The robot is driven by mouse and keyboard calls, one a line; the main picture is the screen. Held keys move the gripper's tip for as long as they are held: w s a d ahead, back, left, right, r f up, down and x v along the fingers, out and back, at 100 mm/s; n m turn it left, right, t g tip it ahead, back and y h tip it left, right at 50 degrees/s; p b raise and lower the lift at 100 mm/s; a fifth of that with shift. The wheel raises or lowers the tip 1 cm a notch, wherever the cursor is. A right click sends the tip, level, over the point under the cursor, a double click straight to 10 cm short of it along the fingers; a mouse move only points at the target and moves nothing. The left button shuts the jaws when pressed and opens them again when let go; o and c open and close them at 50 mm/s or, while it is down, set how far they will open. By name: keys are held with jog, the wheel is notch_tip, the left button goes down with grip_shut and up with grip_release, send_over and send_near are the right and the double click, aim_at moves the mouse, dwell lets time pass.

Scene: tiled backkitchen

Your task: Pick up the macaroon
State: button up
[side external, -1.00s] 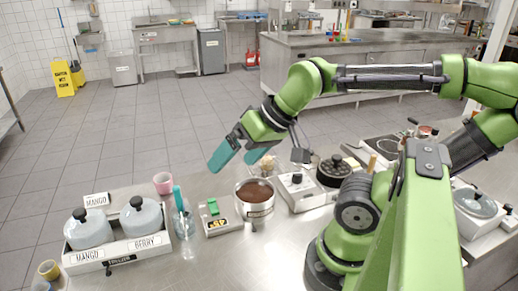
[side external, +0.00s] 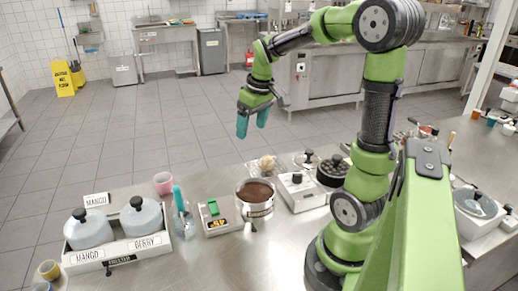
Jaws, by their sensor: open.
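I cannot make out a macaroon for certain. A small pale beige lump (side external: 267,163) sits near the far edge of the counter, behind the pot; it is too small to tell what it is. My gripper (side external: 252,130) has teal fingers that point down, spread apart with nothing between them. It hangs well above the counter, above and slightly left of the beige lump in the picture.
On the steel counter (side external: 205,262) stand a pot of brown contents (side external: 255,197), a scale with a green item (side external: 213,207), a pink cup (side external: 163,183), a jar with a teal-handled tool (side external: 181,215), and a tray of lidded tubs (side external: 120,250). A white device (side external: 300,190) stands right of the pot.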

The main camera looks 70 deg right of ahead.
aim_at(269, 157)
jog(key=d+f+n+g, duration=0.2)
jog(key=d+n, duration=0.8)
jog(key=d, duration=0.1)
jog(key=f, duration=1)
jog(key=shift+s+a+f, duration=0.2)
jog(key=shift+f, duration=0.15)
jog(key=shift+d+f, duration=0.2)
jog(key=shift+f, duration=1.1)
jog(key=shift+d+f, duration=0.2)
jog(key=shift+f, duration=1.1)
jog(key=c, duration=1.1)
jog(key=shift+r, duration=0.1)
